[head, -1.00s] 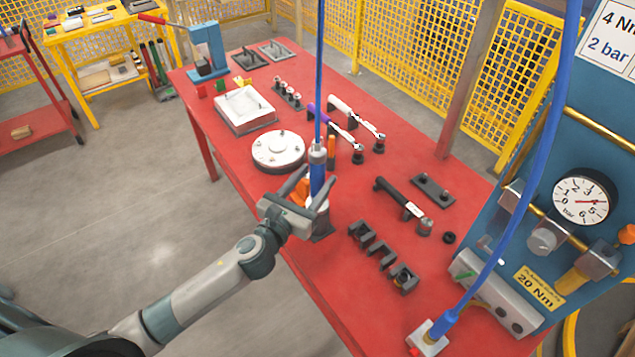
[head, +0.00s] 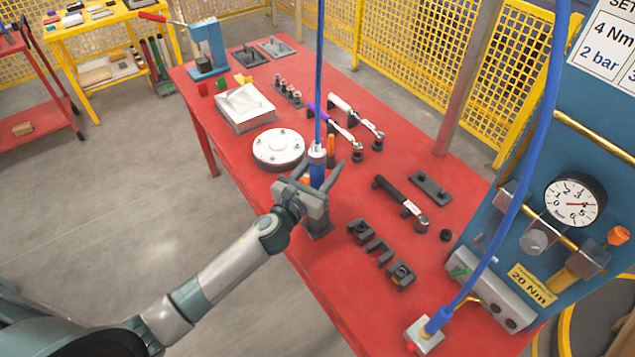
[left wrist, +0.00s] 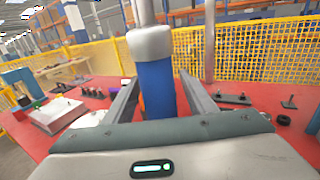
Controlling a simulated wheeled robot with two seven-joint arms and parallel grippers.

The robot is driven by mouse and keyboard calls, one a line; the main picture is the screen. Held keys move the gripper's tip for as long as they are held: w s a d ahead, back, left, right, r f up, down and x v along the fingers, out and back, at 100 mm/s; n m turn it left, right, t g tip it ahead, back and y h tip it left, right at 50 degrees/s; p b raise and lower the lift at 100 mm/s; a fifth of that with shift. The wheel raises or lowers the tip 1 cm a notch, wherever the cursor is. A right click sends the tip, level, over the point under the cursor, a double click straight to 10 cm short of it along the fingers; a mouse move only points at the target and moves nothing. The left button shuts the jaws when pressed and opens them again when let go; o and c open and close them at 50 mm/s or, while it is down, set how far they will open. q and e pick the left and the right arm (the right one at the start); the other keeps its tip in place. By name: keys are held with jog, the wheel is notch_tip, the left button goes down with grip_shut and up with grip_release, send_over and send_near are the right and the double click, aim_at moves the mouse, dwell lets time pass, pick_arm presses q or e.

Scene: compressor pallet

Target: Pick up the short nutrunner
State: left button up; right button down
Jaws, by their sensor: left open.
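The short nutrunner (head: 317,174), a blue tool with a silver-grey top, stands upright in a dark holder (head: 319,229) near the table's front edge. A blue hose (head: 320,70) runs up from its top. My left gripper (head: 321,166) is open, with one finger on each side of the nutrunner's blue body. In the left wrist view the nutrunner (left wrist: 157,88) stands between the two spread fingers (left wrist: 158,80), with a visible gap on the right side. Its lower end is hidden behind the gripper. My right gripper is in neither view.
On the red table (head: 345,285), a round white flange (head: 279,148) lies left of the nutrunner. A black-handled wrench (head: 400,200) and dark cradles (head: 380,250) lie to the right. A blue panel with a gauge (head: 575,200) stands at the right.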

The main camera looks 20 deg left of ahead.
pick_arm(q)
jog(key=shift+w, duration=0.25)
grip_shut()
dwell(1.4)
jog(key=shift+r, duration=0.1)
